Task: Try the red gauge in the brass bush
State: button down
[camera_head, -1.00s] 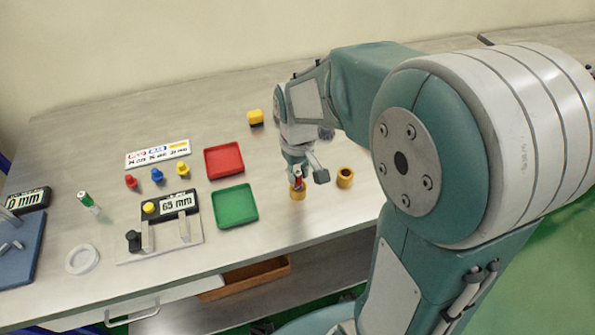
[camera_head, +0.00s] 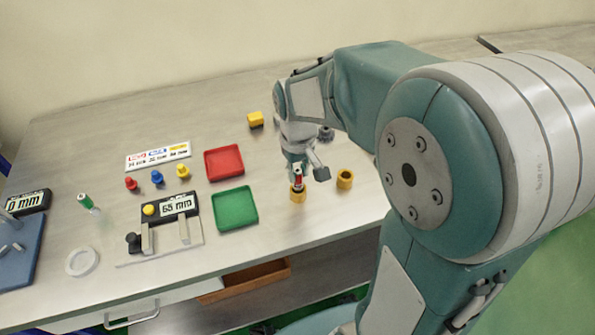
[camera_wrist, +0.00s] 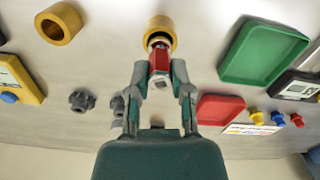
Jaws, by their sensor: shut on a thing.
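My gripper (camera_wrist: 159,80) is shut on the red gauge (camera_wrist: 159,60), whose red body shows between the fingertips in the wrist view. The gauge's far end meets the mouth of a brass bush (camera_wrist: 162,25); I cannot tell how deep it sits. In the head view the red gauge (camera_head: 298,180) stands roughly upright over the same brass bush (camera_head: 298,195), and the arm partly hides it. A second brass bush (camera_head: 345,179) stands to the right, empty as far as I see; it also shows in the wrist view (camera_wrist: 58,24).
A green tray (camera_head: 236,222) and a red tray (camera_head: 224,174) lie left of the bushes. Farther left are small coloured gauges (camera_head: 157,177), a label plate and a display reading about 65 mm (camera_head: 180,204). A yellow block (camera_head: 255,119) stands behind. The bench front edge is near.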

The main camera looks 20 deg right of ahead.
jog(key=shift+r, duration=0.7)
dwell(0.3)
jog(key=shift+r, duration=2.35)
